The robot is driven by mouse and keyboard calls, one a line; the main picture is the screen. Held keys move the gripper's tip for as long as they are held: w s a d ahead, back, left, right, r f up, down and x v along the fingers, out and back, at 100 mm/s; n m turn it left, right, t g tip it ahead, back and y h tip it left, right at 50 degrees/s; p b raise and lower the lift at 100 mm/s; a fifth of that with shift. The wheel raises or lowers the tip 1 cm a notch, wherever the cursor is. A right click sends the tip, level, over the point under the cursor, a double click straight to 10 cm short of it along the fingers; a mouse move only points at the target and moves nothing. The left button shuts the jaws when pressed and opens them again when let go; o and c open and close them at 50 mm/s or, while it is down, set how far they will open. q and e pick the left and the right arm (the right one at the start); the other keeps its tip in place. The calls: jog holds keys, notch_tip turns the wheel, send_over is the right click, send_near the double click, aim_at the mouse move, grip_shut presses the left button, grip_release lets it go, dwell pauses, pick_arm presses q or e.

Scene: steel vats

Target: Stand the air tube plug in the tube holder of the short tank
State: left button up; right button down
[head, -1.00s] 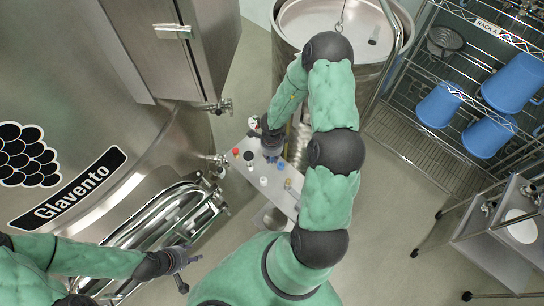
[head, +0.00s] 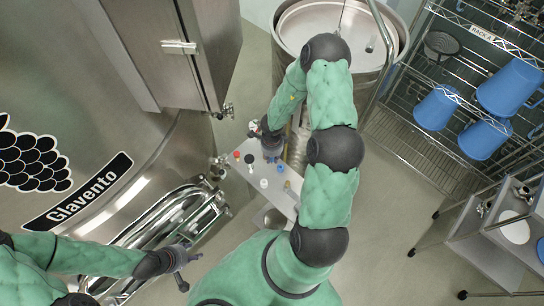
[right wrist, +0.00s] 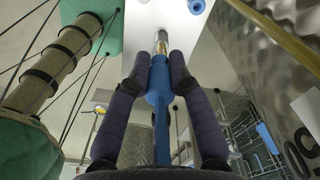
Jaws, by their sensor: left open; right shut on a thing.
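My right gripper (head: 270,143) reaches over the narrow white table near the tall vat. In the right wrist view its two fingers (right wrist: 158,62) are closed around a blue plug with a metal tip (right wrist: 157,85); a blue tube runs from it towards the camera. I take this to be the air tube plug. My left gripper (head: 184,258) is open and empty at the lower left, in front of the lying steel tank part. An open round steel tank (head: 300,48) stands at the top. I cannot make out the tube holder for certain.
The white table (head: 284,200) carries a red cap (head: 237,154), a black cap (head: 249,158), a white cap (head: 264,183) and a blue piece (head: 280,168). The large Glavento vat (head: 60,120) is at left. A wire rack with blue jugs (head: 436,108) is at right. The floor between is clear.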

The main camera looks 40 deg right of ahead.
jog(key=shift+r+n+p, duration=0.15)
jog(key=shift+n+p, duration=2.35)
jog(key=shift+p, duration=0.8)
jog(key=n, duration=0.4)
jog(key=w+d+f+m+b, duration=0.2)
jog(key=d+f+m+b, duration=0.5)
jog(key=f+m+b, duration=0.2)
jog(key=shift+w+d+f+b, duration=0.15)
jog(key=shift+d+f+b, duration=0.1)
jog(key=shift+f+b, duration=0.95)
jog(key=shift+r, duration=0.15)
